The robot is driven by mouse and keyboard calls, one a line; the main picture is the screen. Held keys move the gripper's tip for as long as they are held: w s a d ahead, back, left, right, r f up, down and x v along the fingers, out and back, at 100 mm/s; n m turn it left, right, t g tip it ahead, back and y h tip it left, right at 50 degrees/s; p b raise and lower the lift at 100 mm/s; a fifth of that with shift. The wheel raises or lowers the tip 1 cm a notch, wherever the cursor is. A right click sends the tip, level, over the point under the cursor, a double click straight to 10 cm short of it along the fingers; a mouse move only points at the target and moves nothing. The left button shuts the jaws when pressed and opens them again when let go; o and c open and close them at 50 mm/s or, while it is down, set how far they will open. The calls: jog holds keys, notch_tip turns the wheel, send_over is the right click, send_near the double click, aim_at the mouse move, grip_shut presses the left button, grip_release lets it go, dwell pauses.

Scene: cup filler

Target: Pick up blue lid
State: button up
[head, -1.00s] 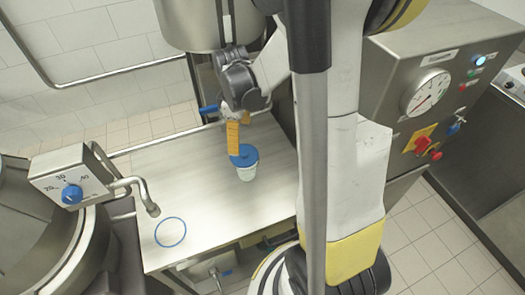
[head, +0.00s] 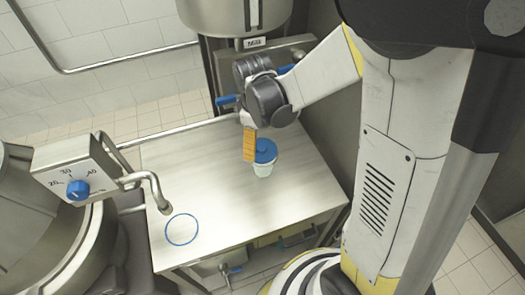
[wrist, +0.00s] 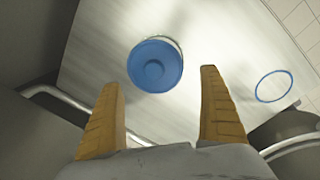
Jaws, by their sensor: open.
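The blue lid (head: 265,150) sits on a white cup (head: 263,170) on the steel table. In the wrist view the lid (wrist: 155,66) is a round blue disc with a raised middle, beyond the fingertips and between their lines, nearer the left one. The cup's pale rim (wrist: 176,42) just shows around it. My gripper (head: 250,158) has orange fingers and shows at the left side of the lid in the head view. In the wrist view my gripper (wrist: 160,78) is open with nothing between its fingers.
A blue ring mark (head: 182,214) lies on the table (head: 215,205) left of the cup. A tap (head: 155,190) and a control box with a blue knob (head: 78,189) stand further left. A metal tank labelled Milk (head: 235,15) hangs behind. The table between cup and ring is clear.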

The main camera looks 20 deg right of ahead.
aim_at(260, 150)
notch_tip(260, 150, down, 5)
jog(key=shift+d+b, duration=0.15)
jog(key=shift+b, duration=0.9)
jog(key=shift+s+r, duration=0.1)
jog(key=c, duration=1)
jog(key=shift+c, duration=0.2)
